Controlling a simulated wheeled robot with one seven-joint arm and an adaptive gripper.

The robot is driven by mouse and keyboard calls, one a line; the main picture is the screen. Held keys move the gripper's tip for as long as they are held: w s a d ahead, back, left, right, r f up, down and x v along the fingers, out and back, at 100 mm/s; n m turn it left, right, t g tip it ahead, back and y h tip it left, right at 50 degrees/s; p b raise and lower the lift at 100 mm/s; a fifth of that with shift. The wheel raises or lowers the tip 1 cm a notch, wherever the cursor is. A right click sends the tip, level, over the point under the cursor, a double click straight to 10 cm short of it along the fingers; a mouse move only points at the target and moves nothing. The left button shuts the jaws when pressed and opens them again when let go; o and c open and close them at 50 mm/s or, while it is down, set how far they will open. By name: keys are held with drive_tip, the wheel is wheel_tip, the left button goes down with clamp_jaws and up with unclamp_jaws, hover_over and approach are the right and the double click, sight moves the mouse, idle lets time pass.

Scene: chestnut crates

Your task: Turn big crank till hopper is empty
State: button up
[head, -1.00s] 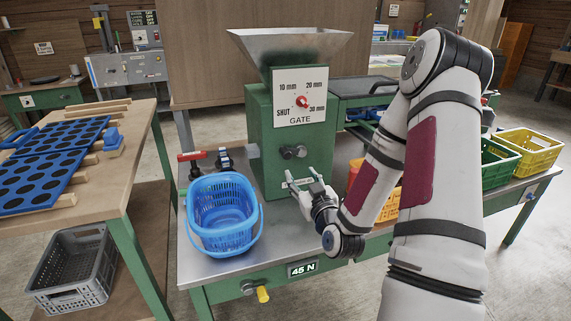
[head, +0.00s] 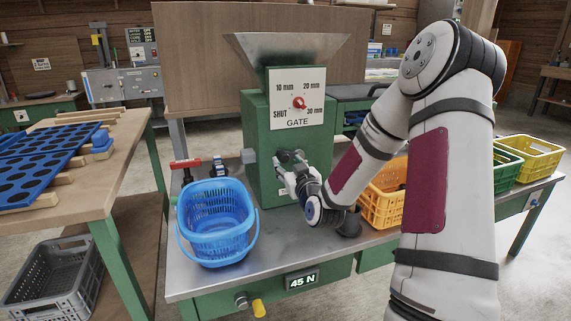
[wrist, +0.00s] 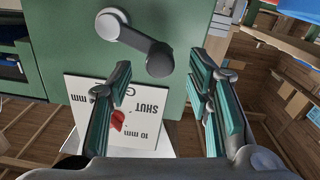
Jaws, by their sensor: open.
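A dark grey crank (wrist: 140,42) is on the front of the green machine (head: 261,125). In the wrist view its round grey hub is at upper left and its dark knob end shows between my fingertips. In the head view the crank (head: 290,156) is partly hidden by my gripper. My gripper (wrist: 161,75) is open and empty, its fingers either side of the knob; I cannot tell whether they touch it. In the head view my gripper (head: 283,177) is close to the machine's front. The metal hopper (head: 288,47) tops the machine; its inside is hidden. The gate dial's red pointer (head: 299,103) points between marks.
A blue basket (head: 217,226) stands on the metal bench, left of my gripper. A red-handled piece (head: 186,164) lies behind it. Orange (head: 372,208), green and yellow (head: 528,150) crates stand to the right.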

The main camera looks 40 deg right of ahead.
sight(285, 159)
drive_tip(key=shift+x, duration=1.55)
clamp_jaws()
